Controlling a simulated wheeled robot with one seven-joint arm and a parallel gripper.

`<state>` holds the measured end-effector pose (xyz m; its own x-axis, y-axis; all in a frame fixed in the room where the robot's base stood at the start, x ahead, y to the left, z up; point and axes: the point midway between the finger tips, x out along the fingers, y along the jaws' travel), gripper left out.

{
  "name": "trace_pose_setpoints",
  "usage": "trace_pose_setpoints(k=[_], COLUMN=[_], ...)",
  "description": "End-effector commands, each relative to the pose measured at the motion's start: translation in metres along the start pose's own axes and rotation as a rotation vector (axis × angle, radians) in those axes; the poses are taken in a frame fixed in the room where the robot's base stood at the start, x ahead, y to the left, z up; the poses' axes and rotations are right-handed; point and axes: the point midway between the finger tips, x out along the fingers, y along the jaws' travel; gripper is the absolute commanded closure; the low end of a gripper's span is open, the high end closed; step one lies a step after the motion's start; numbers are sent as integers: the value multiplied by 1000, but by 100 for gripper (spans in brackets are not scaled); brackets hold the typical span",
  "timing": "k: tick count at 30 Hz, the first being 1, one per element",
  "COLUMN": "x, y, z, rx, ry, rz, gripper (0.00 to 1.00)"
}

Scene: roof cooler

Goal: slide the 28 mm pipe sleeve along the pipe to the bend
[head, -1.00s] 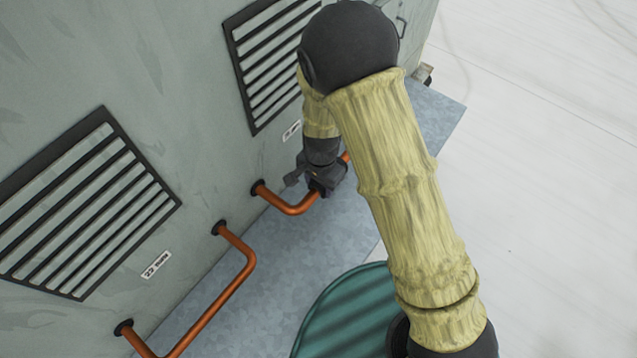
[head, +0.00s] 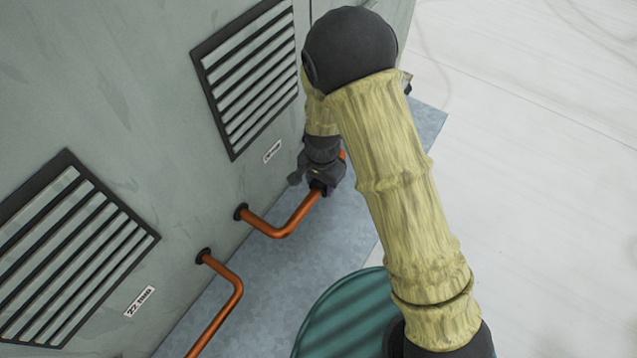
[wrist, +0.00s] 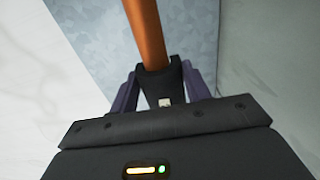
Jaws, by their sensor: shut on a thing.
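My gripper (head: 319,183) is shut on the dark pipe sleeve (wrist: 158,78), which sits around the copper pipe (head: 302,212). In the wrist view the two purple-grey fingers flank the black sleeve, and a small pale tag shows on it. The pipe (wrist: 145,30) runs out of the sleeve toward the top of that view. In the head view the pipe leaves a black wall fitting (head: 241,212), turns at a near bend (head: 278,233) and runs up to my gripper. The sleeve is apart from this bend. A short bit of pipe shows beyond my gripper; my arm hides the rest.
A second copper pipe (head: 222,312) runs nearer, by a label reading 22 mm (head: 139,301). Louvred vents (head: 247,82) are on the grey-green wall. A green round thing (head: 345,318) stands at the bottom. Pale floor at right is open.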

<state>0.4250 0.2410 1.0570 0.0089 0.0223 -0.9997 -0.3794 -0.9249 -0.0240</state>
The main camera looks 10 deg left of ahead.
Motion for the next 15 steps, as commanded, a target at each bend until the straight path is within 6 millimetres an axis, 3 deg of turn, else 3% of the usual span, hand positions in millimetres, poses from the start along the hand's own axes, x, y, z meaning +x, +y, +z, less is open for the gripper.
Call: trace_pose_setpoints(k=[4, 5, 8, 15], x=[0, 0, 0, 0], y=[-1, -1, -1, -1], z=[1, 1, 1, 1], rx=[-1, -1, -1, -1], ry=[0, 0, 0, 0], rz=[0, 0, 0, 0], gripper=[74, 49, 29, 27])
